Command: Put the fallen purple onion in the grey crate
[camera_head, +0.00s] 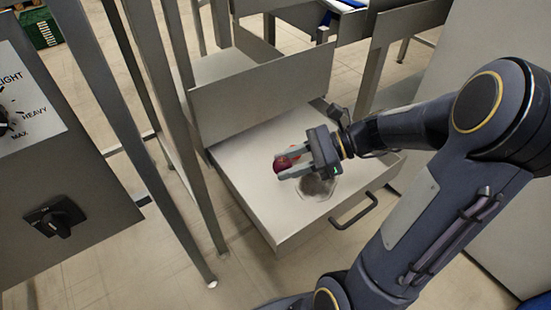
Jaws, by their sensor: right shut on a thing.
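My right gripper (288,163) reaches in from the right over an open light-grey drawer with a black handle. It is shut on the purple onion (281,164), which shows as a small reddish-purple shape between the fingers, partly hidden by them. I cannot tell whether the onion still touches the drawer floor. No grey crate can be made out for sure. My left gripper is not in view.
A control panel (60,150) is at far left. A green crate (40,30) stands on the floor behind.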

